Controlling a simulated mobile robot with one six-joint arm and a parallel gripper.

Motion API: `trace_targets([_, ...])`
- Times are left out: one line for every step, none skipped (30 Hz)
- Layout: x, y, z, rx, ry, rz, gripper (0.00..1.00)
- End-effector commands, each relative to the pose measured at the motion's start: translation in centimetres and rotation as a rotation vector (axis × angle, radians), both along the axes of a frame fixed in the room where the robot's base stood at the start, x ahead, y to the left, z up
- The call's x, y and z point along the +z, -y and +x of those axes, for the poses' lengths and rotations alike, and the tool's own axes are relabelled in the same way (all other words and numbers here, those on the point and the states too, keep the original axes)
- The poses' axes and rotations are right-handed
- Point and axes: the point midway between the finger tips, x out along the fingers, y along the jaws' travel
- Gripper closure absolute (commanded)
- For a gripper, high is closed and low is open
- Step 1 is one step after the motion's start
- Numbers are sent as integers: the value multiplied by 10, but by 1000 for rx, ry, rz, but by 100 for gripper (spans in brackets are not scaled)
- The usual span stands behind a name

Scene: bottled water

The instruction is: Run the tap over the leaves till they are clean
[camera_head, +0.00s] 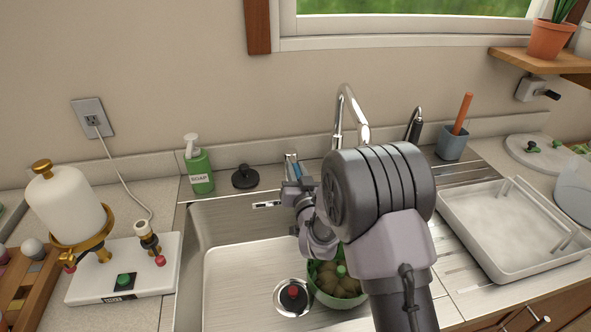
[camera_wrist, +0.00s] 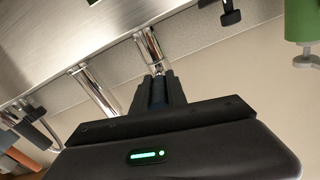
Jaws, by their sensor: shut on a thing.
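The chrome tap (camera_head: 345,105) rises behind the sink; the end of its spout and any water are hidden by my arm. My gripper (camera_head: 293,168) is at the sink's back edge, left of the spout. In the wrist view, my gripper (camera_wrist: 156,88) is shut on a blue-and-chrome tap handle (camera_wrist: 149,50), mostly hidden between the fingers. A green bowl (camera_head: 318,293) sits in the right part of the sink (camera_head: 235,265), partly behind my arm. Brownish-green leaves (camera_head: 338,283) lie in it; I cannot tell how clean they are.
A drain with a red-topped plug (camera_head: 293,296) is left of the bowl. A soap bottle (camera_head: 198,165) and a black stopper (camera_head: 245,177) stand behind the sink. A white tray (camera_head: 505,225) is on the right drainboard. The sink's left part is clear.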

Motion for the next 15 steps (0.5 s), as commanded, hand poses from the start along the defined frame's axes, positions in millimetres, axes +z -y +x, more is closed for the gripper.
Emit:
trace_targets([0, 0, 0, 0, -2, -1, 100])
trace_targets([1, 0, 0, 0, -5, -1, 100])
trace_targets([5, 0, 0, 0, -19, -4, 100])
trace_targets([9, 0, 1, 0, -38, -9, 100])
trace_targets([13, 0, 1, -1, -61, -16, 100])
trace_targets([18, 0, 1, -1, -97, -25, 100])
trace_targets([20, 0, 1, -1, -123, -33, 100])
trace_targets([22, 0, 2, 0, -148, -39, 100])
trace_targets([23, 0, 2, -1, -177, -49, 100])
trace_targets([23, 0, 2, 0, -196, -54, 100])
trace_targets([23, 0, 2, -1, -210, -59, 100])
trace_targets([22, 0, 2, -1, -225, -64, 100])
trace_targets([22, 0, 2, 0, -231, -65, 100])
trace_targets([21, -1, 2, 0, -235, -68, 100])
trace_targets([20, -1, 2, 0, -237, -68, 100])
